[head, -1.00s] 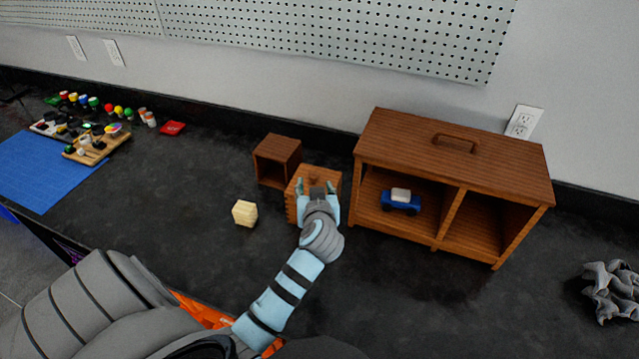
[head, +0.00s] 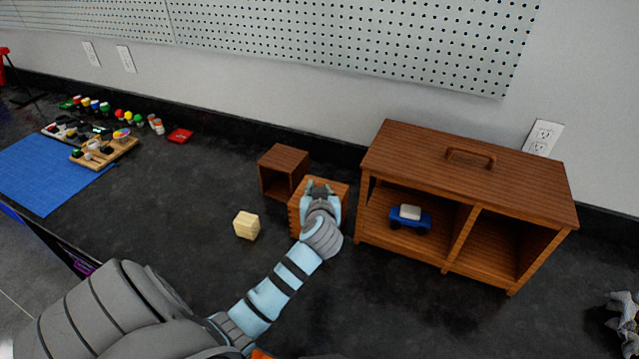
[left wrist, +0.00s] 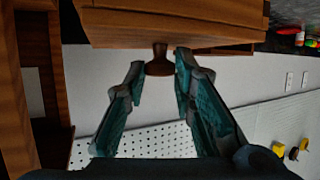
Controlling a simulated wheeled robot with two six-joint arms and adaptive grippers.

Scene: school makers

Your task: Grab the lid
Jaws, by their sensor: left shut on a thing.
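A small wooden box (head: 297,220) stands on the dark worktop, left of the large cabinet. Its flat wooden lid (left wrist: 175,18) has a dark turned knob (left wrist: 158,65), seen close up in the left wrist view. My left gripper (head: 320,190) is over the box top with its fingers on either side of the knob. The left wrist view also shows this gripper (left wrist: 160,70), shut on the lid by its knob. In the head view the gripper hides the knob and part of the lid. The lid appears to rest on the box.
A large wooden cabinet (head: 470,180) with a blue toy car (head: 410,219) stands close right. A small open wooden box (head: 284,160) is just behind. A pale block (head: 246,225) lies left. A blue mat (head: 45,170) and small parts lie far left; the front worktop is clear.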

